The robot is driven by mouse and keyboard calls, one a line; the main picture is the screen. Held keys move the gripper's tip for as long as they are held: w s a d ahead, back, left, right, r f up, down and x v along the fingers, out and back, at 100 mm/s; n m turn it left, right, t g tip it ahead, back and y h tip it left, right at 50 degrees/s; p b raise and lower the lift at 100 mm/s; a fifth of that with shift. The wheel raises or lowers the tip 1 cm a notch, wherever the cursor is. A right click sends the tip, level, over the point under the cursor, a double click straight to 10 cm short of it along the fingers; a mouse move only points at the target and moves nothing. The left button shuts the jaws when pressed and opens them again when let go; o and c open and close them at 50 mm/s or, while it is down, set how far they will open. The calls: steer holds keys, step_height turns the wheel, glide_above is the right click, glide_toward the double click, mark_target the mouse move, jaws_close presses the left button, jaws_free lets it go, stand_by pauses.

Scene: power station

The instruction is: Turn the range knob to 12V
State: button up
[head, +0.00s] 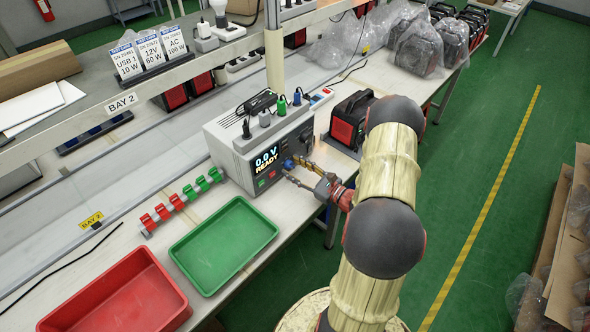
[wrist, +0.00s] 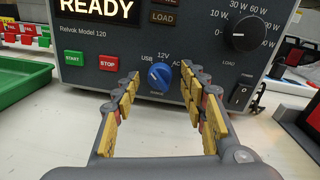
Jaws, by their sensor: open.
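The blue range knob (wrist: 160,76) sits low on the dark front panel of the tester (head: 231,142). The labels around it read USB at left, 12V (wrist: 163,55) above and AC at right. Its pale pointer mark is small and seems to lean up-left, toward USB; I cannot tell exactly. My gripper (wrist: 163,80) is open, its yellow-padded fingers either side of the knob with gaps visible. In the head view my gripper (head: 288,168) reaches the panel from the right, and the knob is partly hidden. The display reads 0.0 V READY (head: 266,162).
The panel also has a START button (wrist: 73,58), a STOP button (wrist: 108,63), a load dial (wrist: 245,32) and a power switch (wrist: 240,96). A green tray (head: 222,245) and a red tray (head: 118,300) lie left of the tester. A red-black unit (head: 350,122) stands behind my arm.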

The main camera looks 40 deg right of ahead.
steer(key=shift+c, duration=0.2)
jaws_close()
stand_by(0.3)
